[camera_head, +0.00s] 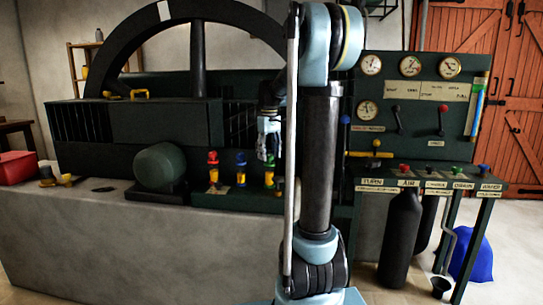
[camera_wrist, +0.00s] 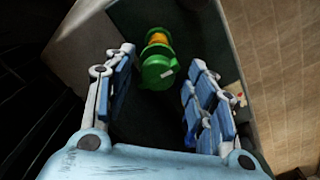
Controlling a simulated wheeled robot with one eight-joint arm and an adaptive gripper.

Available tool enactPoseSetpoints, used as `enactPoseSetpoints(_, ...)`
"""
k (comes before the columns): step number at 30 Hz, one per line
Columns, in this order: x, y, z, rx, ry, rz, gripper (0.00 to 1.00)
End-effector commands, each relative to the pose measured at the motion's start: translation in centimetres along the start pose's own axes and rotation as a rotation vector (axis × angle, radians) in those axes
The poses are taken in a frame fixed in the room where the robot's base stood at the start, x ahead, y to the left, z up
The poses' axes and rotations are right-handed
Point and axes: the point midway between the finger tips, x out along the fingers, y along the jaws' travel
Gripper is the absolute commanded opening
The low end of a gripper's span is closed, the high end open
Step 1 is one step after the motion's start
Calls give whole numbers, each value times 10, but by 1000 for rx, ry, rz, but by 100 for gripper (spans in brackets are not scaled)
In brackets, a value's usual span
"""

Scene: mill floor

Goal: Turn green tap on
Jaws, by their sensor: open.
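The green tap (camera_wrist: 157,70) has a green knob and a yellow-orange body. In the wrist view it lies between and beyond my two spread fingers. My gripper (camera_head: 267,142) points down above the machine's front ledge, and its fingers are open around empty space. In the head view the tap's yellow body (camera_head: 269,180) shows just below my gripper, while its top is mostly hidden. A blue-topped tap (camera_head: 241,168) and a red-topped tap (camera_head: 213,166) stand in the same row to the left.
A dark green roller (camera_head: 160,166) sits left of the taps. A gauge panel (camera_head: 425,95) with levers and a narrow shelf with coloured knobs (camera_head: 430,182) stand to the right. The big wheel (camera_head: 196,58) rises behind. The grey plinth (camera_head: 150,240) is in front.

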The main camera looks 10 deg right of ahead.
Motion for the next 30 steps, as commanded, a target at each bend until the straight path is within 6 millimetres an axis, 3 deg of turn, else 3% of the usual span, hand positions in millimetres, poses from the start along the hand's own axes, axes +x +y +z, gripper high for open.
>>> enactPoseSetpoints(5,-18,0,0,0,0,0,51)
enactPoseSetpoints(18,-95,0,2,1,-1,-1,51)
enactPoseSetpoints(24,-113,-1,2,1,-1,-1,51)
enactPoseSetpoints(30,-117,-1,3,0,-1,-1,51)
